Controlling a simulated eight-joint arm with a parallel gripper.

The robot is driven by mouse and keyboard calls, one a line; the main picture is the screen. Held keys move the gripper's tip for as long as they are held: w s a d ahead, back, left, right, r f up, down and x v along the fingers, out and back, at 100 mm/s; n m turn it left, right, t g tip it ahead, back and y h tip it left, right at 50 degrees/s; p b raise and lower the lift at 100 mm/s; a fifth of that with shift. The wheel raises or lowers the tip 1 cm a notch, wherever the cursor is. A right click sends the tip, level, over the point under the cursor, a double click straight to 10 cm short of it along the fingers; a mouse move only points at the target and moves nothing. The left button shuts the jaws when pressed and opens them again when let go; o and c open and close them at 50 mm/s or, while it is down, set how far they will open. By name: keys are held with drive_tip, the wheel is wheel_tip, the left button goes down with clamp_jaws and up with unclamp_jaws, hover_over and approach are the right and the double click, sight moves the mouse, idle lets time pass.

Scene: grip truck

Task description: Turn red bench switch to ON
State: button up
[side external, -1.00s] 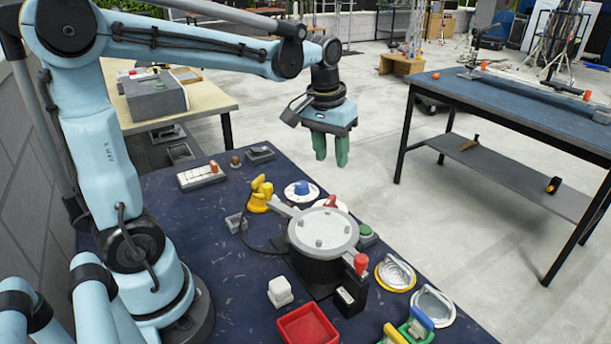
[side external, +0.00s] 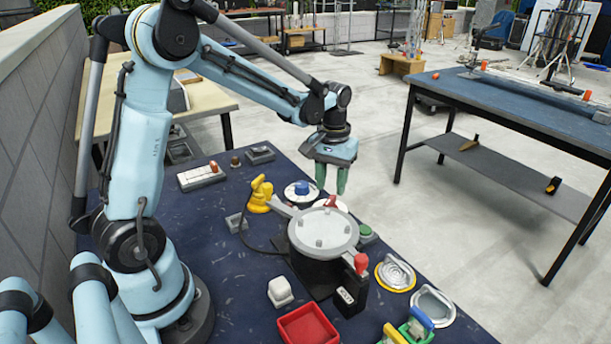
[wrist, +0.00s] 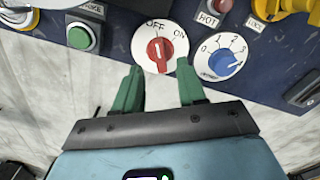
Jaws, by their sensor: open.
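The red bench switch (wrist: 159,49) sits on a round white dial plate marked OFF and ON in the wrist view. Its white pointer line lies between the two marks, nearer OFF. In the side view the red switch (side external: 331,201) shows just behind the round grey-topped device, partly hidden. My gripper (side external: 331,191) has green fingers pointing down, above the bench's far edge, behind the switch. In the wrist view the open fingers (wrist: 158,86) are apart and empty, with the switch beyond and between their tips. They do not appear to touch it.
A blue knob (wrist: 222,58) on a numbered dial is right of the switch, and a green button (wrist: 80,37) is left. The grey-topped round device (side external: 323,229) stands in front. A yellow object (side external: 261,194) stands to the left. Open floor lies beyond the bench.

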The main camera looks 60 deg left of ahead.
sight(330, 199)
drive_tip(key=shift+f, duration=1.95)
clamp_jaws()
